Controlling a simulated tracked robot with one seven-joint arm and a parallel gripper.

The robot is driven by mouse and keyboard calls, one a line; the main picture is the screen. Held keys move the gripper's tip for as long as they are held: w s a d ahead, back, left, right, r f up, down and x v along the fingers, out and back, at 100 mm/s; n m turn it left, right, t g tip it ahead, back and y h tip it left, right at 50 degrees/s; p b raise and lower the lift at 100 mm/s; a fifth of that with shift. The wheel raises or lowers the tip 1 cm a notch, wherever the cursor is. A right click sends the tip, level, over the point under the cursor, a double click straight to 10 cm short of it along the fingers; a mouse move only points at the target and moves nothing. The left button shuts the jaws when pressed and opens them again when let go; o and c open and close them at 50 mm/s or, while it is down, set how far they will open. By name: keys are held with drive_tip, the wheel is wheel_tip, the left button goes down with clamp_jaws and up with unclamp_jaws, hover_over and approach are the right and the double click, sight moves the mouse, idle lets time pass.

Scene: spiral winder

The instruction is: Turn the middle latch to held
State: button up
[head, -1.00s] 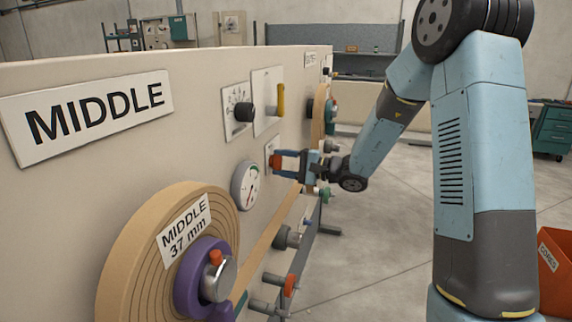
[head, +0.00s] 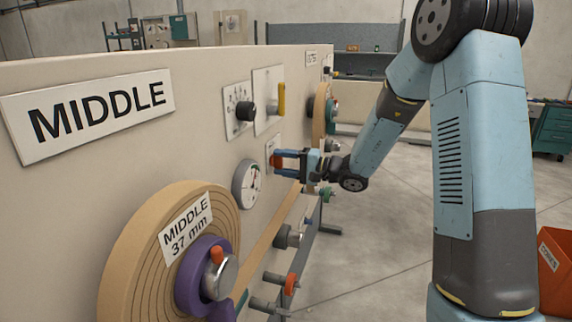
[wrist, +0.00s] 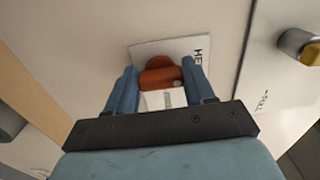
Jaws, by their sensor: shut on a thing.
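The middle latch (wrist: 160,76) is a small orange-red piece on a white plate (wrist: 200,45) whose lettering is partly cut off, reading "HE". In the head view the latch (head: 277,160) sits on the beige panel, right of the gauge and below the yellow handle. My gripper (head: 282,159) reaches it from the right, its blue fingers shut on the latch. In the wrist view my gripper (wrist: 160,88) has one finger on each side of the latch. The fingers hide part of the plate, so the latch's exact setting is hard to tell.
A round gauge (head: 247,184), a black knob (head: 245,111) and a yellow handle (head: 282,99) are near on the panel. The wooden roll (head: 130,262) with a purple hub (head: 187,285) stands out in front.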

drive_tip(key=o, duration=0.6)
drive_tip(key=shift+s+f, duration=0.1)
drive_tip(key=shift+f, duration=0.2)
drive_tip(key=o, duration=0.4)
drive_tip(key=shift+r, duration=0.1)
drive_tip(key=shift+o, duration=0.2)
drive_tip(key=shift+d+r, duration=0.1)
drive_tip(key=v, duration=1.3)
drive_tip(key=shift+d, duration=0.3)
